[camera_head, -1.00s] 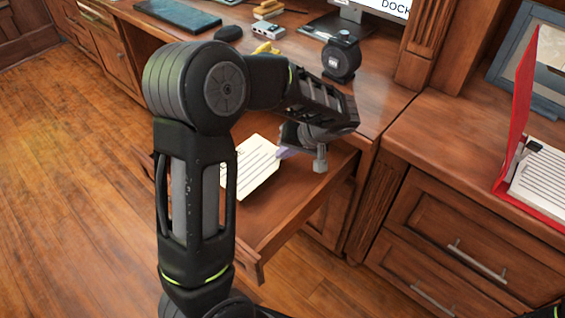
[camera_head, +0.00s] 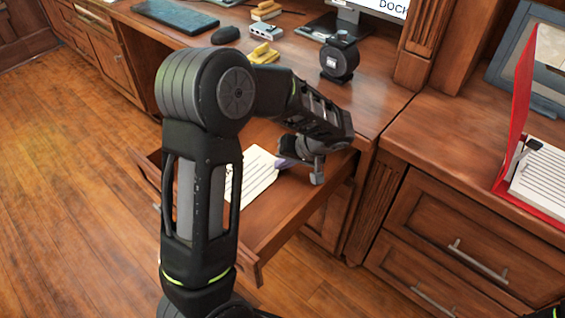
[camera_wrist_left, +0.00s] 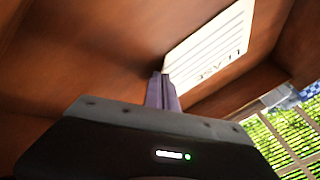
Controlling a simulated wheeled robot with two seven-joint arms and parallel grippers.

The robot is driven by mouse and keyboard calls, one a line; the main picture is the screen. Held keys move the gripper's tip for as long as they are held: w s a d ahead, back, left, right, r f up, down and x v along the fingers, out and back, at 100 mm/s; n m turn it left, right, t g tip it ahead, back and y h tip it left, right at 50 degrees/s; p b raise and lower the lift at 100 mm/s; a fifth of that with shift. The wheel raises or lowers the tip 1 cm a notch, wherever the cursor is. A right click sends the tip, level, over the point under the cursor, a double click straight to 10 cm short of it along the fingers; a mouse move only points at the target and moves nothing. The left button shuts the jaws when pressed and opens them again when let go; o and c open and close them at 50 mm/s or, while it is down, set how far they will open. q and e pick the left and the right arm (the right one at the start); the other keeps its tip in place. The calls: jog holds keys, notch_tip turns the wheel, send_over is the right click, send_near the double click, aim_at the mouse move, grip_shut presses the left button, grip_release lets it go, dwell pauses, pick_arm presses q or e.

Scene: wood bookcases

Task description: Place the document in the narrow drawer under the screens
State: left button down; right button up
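The document (camera_head: 258,176), a white sheet with printed lines, is inside the open narrow drawer (camera_head: 290,215) under the desk top. My left gripper (camera_head: 285,163) reaches over the drawer, its purple-grey fingers at the document's right edge. In the left wrist view the fingers (camera_wrist_left: 162,92) are close together and appear shut on the edge of the document (camera_wrist_left: 212,48). Whether the sheet rests fully on the drawer bottom cannot be told. My arm hides the drawer's left part.
On the desk above are a keyboard (camera_head: 176,15), a mouse (camera_head: 225,35), a yellow stapler-like item (camera_head: 263,54), a black round device (camera_head: 338,62) and a monitor (camera_head: 375,8). The floor at left is clear.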

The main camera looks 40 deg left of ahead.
pick_arm(q)
jog(key=c, duration=2)
grip_release()
jog(key=shift+r+p, duration=0.25)
jog(key=shift+p, duration=0.2)
jog(key=shift+d+r, duration=0.25)
jog(key=shift+r, duration=0.05)
jog(key=p+v, duration=0.1)
jog(key=v, duration=1)
jog(key=shift+d, duration=0.1)
